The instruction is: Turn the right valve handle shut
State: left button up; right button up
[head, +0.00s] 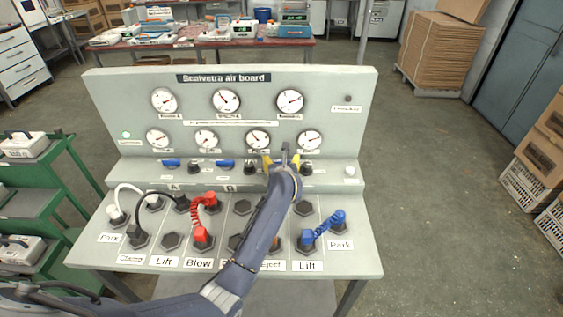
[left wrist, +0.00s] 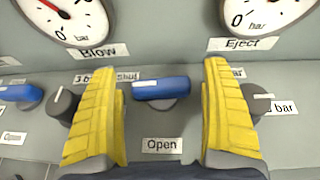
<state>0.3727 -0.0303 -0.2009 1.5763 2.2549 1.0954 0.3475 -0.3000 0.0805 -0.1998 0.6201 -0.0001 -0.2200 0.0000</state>
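The right valve handle (left wrist: 172,90) is a blue lever with a white stripe on its left part. It lies roughly level on a grey hub, above an "Open" label (left wrist: 162,145). A partly covered "Shut" label (left wrist: 126,77) is at its upper left. My left gripper (left wrist: 160,72) is open, with one yellow finger on each side of the handle; gaps show between both fingers and the handle. In the head view my left gripper (head: 282,160) is at the board's lower ledge and hides this handle. My right gripper is in neither view.
Black knobs (left wrist: 62,106) (left wrist: 260,102) sit just outside both fingers. Two more blue handles (head: 171,163) (head: 225,163) are further left on the ledge. Gauges (head: 257,139) are above. Red (head: 202,216) and blue (head: 322,229) hoses stand on the sloping panel near my arm.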

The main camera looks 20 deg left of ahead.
pick_arm(q)
jog(key=c, duration=1.1)
jog(key=shift+o, duration=0.2)
jog(key=shift+m+t+h, duration=0.3)
jog(key=shift+m+h, duration=0.1)
jog(key=o, duration=1.2)
jog(key=shift+c, duration=0.2)
jog(key=shift+s, duration=0.1)
jog(key=v, duration=1.2)
jog(key=shift+r, duration=0.15)
jog(key=shift+a, duration=0.15)
